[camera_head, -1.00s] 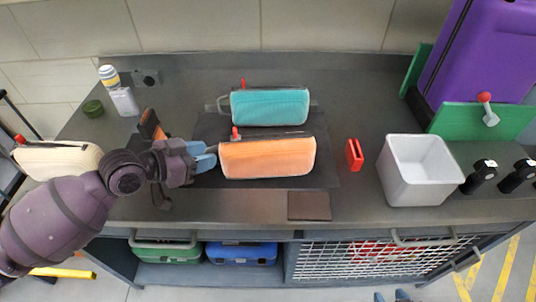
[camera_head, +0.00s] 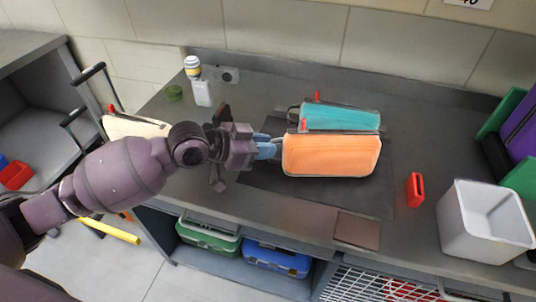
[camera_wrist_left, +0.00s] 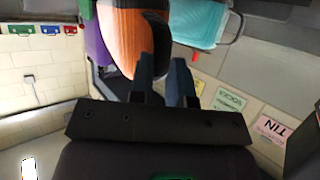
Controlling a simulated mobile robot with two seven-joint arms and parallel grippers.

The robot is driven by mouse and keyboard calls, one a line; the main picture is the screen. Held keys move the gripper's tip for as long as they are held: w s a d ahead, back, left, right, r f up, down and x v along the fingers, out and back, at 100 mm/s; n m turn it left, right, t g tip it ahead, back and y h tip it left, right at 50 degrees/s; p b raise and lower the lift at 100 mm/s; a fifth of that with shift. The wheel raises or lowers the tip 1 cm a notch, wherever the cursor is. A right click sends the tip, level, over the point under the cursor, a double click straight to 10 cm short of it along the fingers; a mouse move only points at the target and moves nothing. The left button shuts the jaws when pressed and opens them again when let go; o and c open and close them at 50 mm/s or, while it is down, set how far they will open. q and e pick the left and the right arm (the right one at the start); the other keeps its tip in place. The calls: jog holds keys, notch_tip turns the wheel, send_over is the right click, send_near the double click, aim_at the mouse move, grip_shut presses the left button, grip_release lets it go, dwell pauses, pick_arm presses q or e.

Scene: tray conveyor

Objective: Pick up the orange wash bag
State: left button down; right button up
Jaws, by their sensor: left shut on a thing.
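The orange wash bag (camera_head: 331,156) is in front of the teal bag (camera_head: 341,118) in the head view, overlapping its lower edge. My left gripper (camera_head: 270,147), with blue fingers, is shut on the left end of the orange bag. The bag looks roughly level and seems a little above the dark mat, though the gap is hard to judge. In the left wrist view, the orange bag (camera_wrist_left: 129,38) is at the fingertips of my left gripper (camera_wrist_left: 163,62), with the teal bag (camera_wrist_left: 200,22) beside it. My right gripper is out of view.
A red item (camera_head: 415,190) and a white bin (camera_head: 484,222) stand to the right. A brown flat pad (camera_head: 357,230) lies near the front edge.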

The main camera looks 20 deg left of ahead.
pick_arm(q)
notch_tip(320, 180, up, 17)
jog(key=p, duration=0.3)
jog(key=shift+f, duration=0.15)
notch_tip(320, 180, down, 17)
jog(key=m+g+h, duration=0.1)
jog(key=m, duration=0.2)
jog(key=shift+w+a+f+g+h, duration=0.2)
jog(key=shift+g+h, duration=0.1)
jog(key=shift+h, duration=0.1)
jog(key=shift+f, duration=1.05)
